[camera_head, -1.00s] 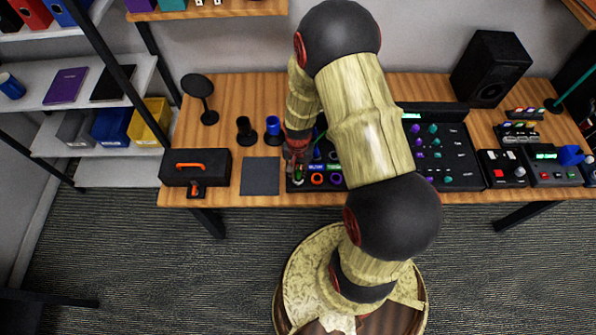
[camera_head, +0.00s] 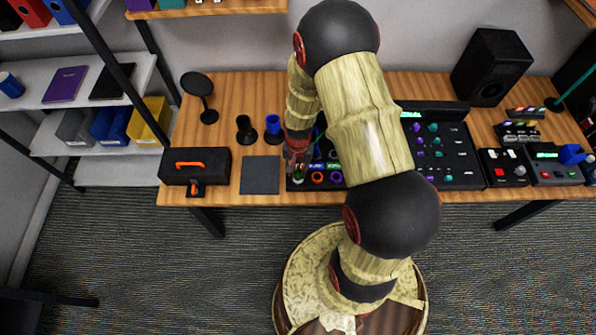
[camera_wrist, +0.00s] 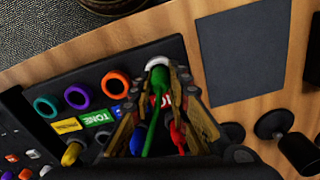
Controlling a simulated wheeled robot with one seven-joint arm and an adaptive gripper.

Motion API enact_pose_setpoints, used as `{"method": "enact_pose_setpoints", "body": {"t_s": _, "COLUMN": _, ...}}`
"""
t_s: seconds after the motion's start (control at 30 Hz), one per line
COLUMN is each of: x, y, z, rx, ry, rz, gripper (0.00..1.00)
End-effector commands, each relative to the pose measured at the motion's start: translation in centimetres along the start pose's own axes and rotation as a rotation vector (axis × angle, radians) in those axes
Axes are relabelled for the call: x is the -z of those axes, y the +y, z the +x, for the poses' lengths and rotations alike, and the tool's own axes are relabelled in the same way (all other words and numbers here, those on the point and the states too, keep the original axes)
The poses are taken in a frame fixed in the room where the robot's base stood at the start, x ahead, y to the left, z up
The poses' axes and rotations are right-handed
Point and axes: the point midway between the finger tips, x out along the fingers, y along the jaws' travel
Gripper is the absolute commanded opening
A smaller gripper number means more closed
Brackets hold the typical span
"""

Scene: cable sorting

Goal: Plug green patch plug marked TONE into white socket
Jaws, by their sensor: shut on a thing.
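My gripper (camera_wrist: 160,88) is shut on the green plug (camera_wrist: 157,80) in the wrist view, with one finger on each side of it. A green cable (camera_wrist: 151,132) trails back from the plug. The plug's front end is at the white socket (camera_wrist: 157,62), a pale ring at the end of the socket row, and overlaps its opening. I cannot tell how deep it sits. A green label reading TONE (camera_wrist: 99,117) lies on the panel. In the head view my gripper (camera_head: 297,160) is low over the left end of the panel, and the arm hides part of it.
Orange (camera_wrist: 116,83), purple (camera_wrist: 77,96) and teal (camera_wrist: 47,106) sockets line the panel beside the white one. Yellow (camera_wrist: 71,153), blue and red plugs or cables sit close behind. A dark mat (camera_head: 260,175) and black case (camera_head: 195,167) lie to the left.

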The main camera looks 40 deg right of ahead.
Motion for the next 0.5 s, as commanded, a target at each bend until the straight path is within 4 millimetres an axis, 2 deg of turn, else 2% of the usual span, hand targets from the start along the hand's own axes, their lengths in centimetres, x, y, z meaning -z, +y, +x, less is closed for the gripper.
{"method": "enact_pose_setpoints", "body": {"t_s": 0.17, "x": 0.01, "y": -0.01, "z": -0.03, "rx": 0.000, "ry": 0.000, "rz": 0.000, "gripper": 0.00}}
{"method": "enact_pose_setpoints", "body": {"t_s": 0.2, "x": 0.01, "y": -0.01, "z": -0.03, "rx": 0.000, "ry": 0.000, "rz": 0.000, "gripper": 0.18}}
{"method": "enact_pose_setpoints", "body": {"t_s": 0.5, "x": 0.00, "y": 0.00, "z": -0.02, "rx": 0.000, "ry": 0.000, "rz": 0.000, "gripper": 0.35}}
